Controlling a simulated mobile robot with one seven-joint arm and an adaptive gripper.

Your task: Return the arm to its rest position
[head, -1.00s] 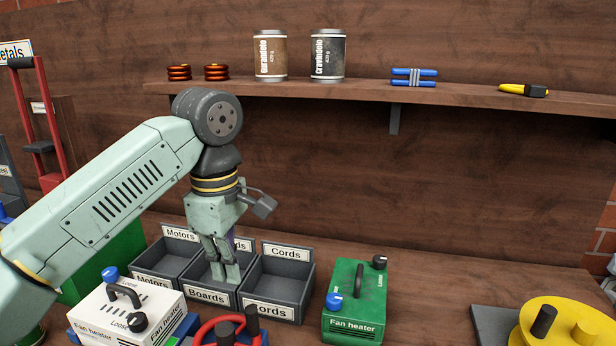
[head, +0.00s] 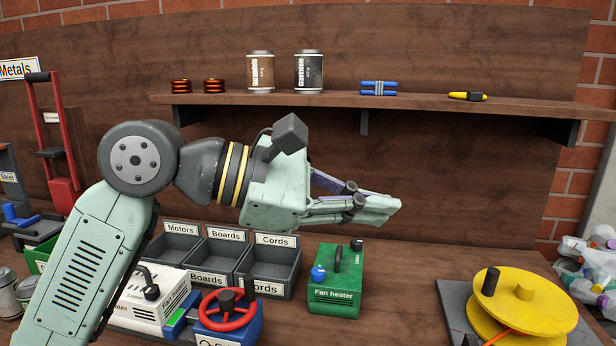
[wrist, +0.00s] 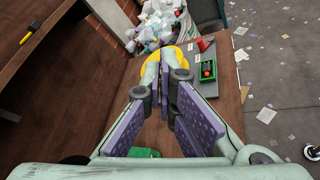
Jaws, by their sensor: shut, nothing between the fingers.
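My gripper (head: 392,206) is raised above the bench in the head view and points to the right. Its fingers are shut with nothing between them. In the wrist view my gripper (wrist: 170,60) reaches out over the bench, with purple pads on the inner sides of its fingers. My arm rises from the lower left and bends at a dark round joint. The gripper is apart from the bins and the shelf.
Bins for motors (head: 172,246), boards (head: 207,263) and cords (head: 265,284) stand below. A green fan heater (head: 335,290), a white one (head: 150,305) and a yellow reel (head: 530,318) are on the bench. A shelf (head: 420,106) with cans hangs behind. Bagged waste (head: 590,262) lies at right.

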